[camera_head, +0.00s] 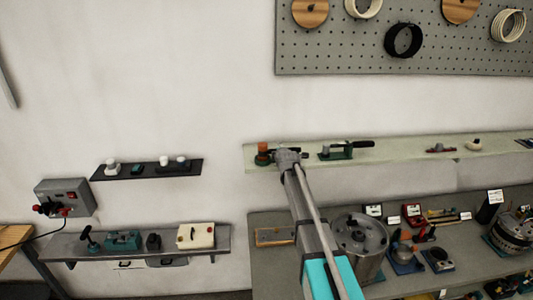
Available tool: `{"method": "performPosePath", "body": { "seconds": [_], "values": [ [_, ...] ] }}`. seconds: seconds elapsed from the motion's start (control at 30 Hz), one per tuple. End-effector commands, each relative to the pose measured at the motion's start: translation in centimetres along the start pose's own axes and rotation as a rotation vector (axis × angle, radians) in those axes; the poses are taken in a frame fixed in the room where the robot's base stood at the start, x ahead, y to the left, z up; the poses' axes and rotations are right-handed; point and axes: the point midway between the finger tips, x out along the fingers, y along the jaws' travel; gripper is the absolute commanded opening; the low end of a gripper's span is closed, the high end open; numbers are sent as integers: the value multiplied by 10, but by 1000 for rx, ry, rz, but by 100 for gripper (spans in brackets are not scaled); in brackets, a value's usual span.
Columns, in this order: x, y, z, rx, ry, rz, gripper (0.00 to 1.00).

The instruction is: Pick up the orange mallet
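My arm reaches up from the bottom of the head view to a pale green wall shelf (400,149). My gripper (284,157) is at the left part of this shelf, seen small and from behind, so its fingers cannot be made out. Just left of it is a small orange-brown upright piece (263,147) on a dark green base. It may be the orange mallet, but it is too small to be sure. I cannot tell whether the gripper touches it.
A green tool with a black handle (347,150) stands right of my gripper on the shelf. Below are a large metal drum (360,236) and a crowded grey bench (270,222). A pegboard (340,50) hangs above. Bare wall lies left of the shelf.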

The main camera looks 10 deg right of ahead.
Motion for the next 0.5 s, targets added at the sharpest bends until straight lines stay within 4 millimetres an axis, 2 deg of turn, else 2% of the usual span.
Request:
{"method": "performPosePath", "body": {
  "seconds": [0.07, 0.1, 0.5],
  "values": [
    [0, 0, 0, 0, 0, 0, 80],
    [0, 0, 0, 0, 0, 0, 76],
    [0, 0, 0, 0, 0, -1, 2]
  ]
}}
